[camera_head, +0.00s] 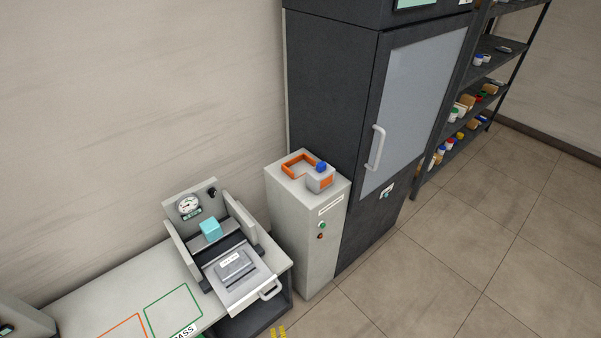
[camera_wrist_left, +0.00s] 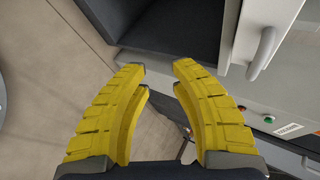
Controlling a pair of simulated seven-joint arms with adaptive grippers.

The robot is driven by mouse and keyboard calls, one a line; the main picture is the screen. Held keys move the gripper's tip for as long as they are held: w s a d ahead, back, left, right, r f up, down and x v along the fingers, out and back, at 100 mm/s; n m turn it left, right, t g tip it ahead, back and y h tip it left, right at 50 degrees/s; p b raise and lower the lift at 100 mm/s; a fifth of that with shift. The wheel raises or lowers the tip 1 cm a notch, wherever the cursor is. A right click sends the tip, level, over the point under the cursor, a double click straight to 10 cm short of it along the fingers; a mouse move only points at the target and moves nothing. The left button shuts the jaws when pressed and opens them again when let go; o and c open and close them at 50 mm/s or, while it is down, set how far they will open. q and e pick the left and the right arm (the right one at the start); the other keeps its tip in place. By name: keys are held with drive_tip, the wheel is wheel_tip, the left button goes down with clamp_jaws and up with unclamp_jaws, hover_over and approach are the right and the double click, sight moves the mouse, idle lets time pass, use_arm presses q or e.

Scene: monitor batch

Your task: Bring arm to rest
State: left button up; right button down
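My left gripper (camera_wrist_left: 158,68) shows in the left wrist view with two yellow ridged fingers. My right gripper is in neither view.
A test fixture (camera_head: 236,265) with a teal block (camera_head: 210,229) and a front handle (camera_head: 271,290) stands on the bench (camera_head: 150,272). The handle (camera_wrist_left: 264,50) is near my left fingers. A grey cabinet (camera_head: 307,230) bears an orange-edged tray (camera_head: 299,161). Floor (camera_head: 450,270) at right is clear.

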use_arm(q)
drive_tip(key=s+a+f+n+g+h, duration=0.4)
drive_tip(key=s+f+g, duration=0.3)
drive_tip(key=s+f, duration=0.9)
drive_tip(key=s+a+f+n+g, duration=0.1)
drive_tip(key=s+a+f+n, duration=0.1)
drive_tip(key=s+a, duration=0.5)
drive_tip(key=s+a+f+n+g, duration=0.1)
drive_tip(key=s+a+f+n, duration=0.1)
drive_tip(key=s+a+n, duration=0.2)
drive_tip(key=s+a, duration=0.3)
drive_tip(key=s, duration=0.2)
drive_tip(key=shift+s+y, duration=0.3)
drive_tip(key=shift+y, duration=0.1)
